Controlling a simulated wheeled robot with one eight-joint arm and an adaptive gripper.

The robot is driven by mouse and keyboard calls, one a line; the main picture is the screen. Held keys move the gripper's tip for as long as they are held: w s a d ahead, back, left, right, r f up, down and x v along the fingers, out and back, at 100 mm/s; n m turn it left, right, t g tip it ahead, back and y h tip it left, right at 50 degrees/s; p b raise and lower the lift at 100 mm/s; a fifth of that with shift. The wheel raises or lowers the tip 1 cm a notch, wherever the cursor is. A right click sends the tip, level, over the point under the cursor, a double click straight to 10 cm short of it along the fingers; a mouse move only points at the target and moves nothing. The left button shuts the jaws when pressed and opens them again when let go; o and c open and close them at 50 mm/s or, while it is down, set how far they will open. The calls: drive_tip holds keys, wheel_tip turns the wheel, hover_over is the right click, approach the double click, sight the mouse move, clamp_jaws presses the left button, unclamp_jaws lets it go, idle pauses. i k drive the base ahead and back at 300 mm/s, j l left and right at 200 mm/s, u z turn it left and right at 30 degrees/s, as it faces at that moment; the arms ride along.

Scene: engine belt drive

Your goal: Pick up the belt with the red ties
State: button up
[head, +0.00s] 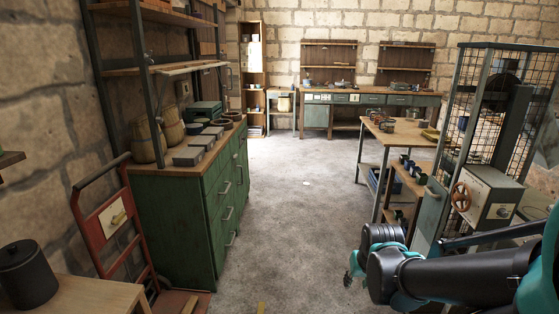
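I cannot make out a belt with red ties anywhere in the head view. My gripper (353,271) is small and teal at the end of my dark arm, at the lower right. It hangs over the grey floor, left of the caged machine, and nothing can be seen held in it. Its fingers are mostly hidden or too small to show whether they are open or shut.
A green cabinet (175,220) bears grey boxes and sacks. A red hand truck (113,222) leans at left, near a black pot (27,277). A caged machine (486,150) and wooden workbench (402,134) stand at right. The middle floor (290,195) is clear.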

sight(232, 117)
drive_tip(key=i, duration=1.85)
drive_tip(key=i+u, duration=0.1)
drive_tip(key=i, duration=0.55)
drive_tip(key=i+l+u, duration=0.1)
drive_tip(key=i, duration=0.5)
drive_tip(key=i+l+u, duration=0.1)
drive_tip(key=i, duration=0.55)
drive_tip(key=l, duration=0.1)
